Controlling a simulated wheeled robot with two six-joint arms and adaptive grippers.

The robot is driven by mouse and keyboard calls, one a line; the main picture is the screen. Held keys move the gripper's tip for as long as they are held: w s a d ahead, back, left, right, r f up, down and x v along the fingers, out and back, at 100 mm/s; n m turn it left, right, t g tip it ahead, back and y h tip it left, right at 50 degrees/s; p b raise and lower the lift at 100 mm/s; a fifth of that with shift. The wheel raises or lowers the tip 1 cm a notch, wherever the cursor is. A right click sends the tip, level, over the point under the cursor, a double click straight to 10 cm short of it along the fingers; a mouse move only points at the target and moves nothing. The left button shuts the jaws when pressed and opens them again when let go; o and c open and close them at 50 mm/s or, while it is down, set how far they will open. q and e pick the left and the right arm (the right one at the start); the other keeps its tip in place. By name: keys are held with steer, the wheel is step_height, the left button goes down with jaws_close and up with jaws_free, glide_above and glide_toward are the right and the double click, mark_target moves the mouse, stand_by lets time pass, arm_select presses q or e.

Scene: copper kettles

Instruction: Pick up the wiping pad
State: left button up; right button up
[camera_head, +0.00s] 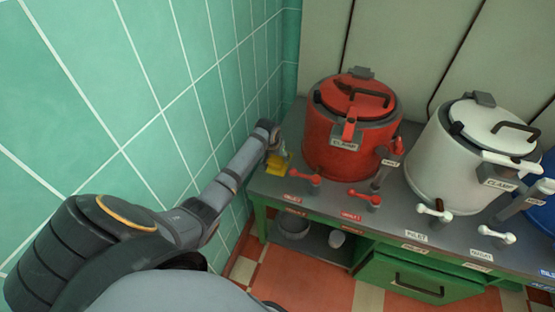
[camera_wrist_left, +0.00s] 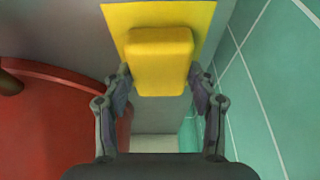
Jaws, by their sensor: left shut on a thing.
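The wiping pad is a yellow block (camera_wrist_left: 160,62) with rounded edges in the left wrist view. My left gripper (camera_wrist_left: 160,84) is shut on it, with one finger against each side. In the head view the left gripper (camera_head: 279,150) is at the left end of the grey counter, by the tiled wall. A flat yellow square (camera_wrist_left: 118,17) shows behind the pad in the wrist view, and its yellow shows below the gripper in the head view (camera_head: 274,168). I cannot tell whether the pad touches it. My right gripper is not in view.
A red kettle (camera_head: 333,133) stands close to the right of the gripper, with a white kettle (camera_head: 447,160) and a blue one further right. Red and white valve handles line the counter's front (camera_head: 327,207). The green tiled wall (camera_head: 190,110) is close on the left.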

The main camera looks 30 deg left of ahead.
mark_target(278, 158)
arm_select(q)
steer(key=shift+c, duration=0.2)
steer(key=shift+r+b, duration=0.4)
steer(key=r, duration=0.2)
steer(key=r+p, duration=0.1)
steer(key=shift+d+r, duration=0.2)
steer(key=shift+r, duration=0.15)
steer(key=d+r, duration=0.1)
steer(key=s+d+r+p, duration=0.1)
steer(key=r, duration=0.1)
steer(key=s+d+r, duration=0.1)
steer(key=shift+s+d+r, duration=0.1)
steer(key=shift+d+r, duration=0.05)
steer(key=shift+r, duration=0.1)
steer(key=s+d+r+p, duration=0.1)
steer(key=s+d+r, duration=0.3)
steer(key=d, duration=0.4)
steer(key=shift+s+r, duration=0.25)
steer(key=shift+s, duration=0.4)
